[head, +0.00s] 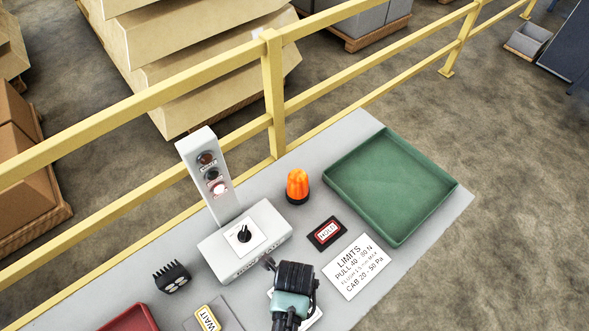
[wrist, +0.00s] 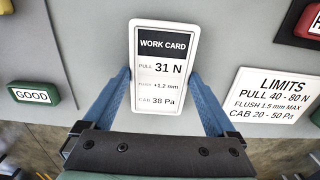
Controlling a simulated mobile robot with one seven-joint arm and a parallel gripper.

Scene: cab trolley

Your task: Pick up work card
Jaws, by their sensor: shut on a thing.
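The work card (wrist: 160,65) is a white card with a black header, reading PULL 31 N, FLUSH +1.2 mm, CAB 38 Pa. It is between the two blue fingers of my gripper (wrist: 160,77) in the wrist view, with a finger against each long side. My gripper is shut on it. In the head view my gripper (head: 292,285) is at the bottom centre, over the grey table, and hides most of the card; a white edge (head: 315,318) shows beside it. I cannot tell whether the card is lifted off the table.
A grey control box (head: 245,243) with a lamp post stands behind my gripper. An orange beacon (head: 297,186), a HOLD block (head: 327,233), a LIMITS sign (head: 357,266) and a green tray (head: 400,180) lie to the right. A WAIT block (head: 208,318) and a red tray (head: 130,320) are left.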

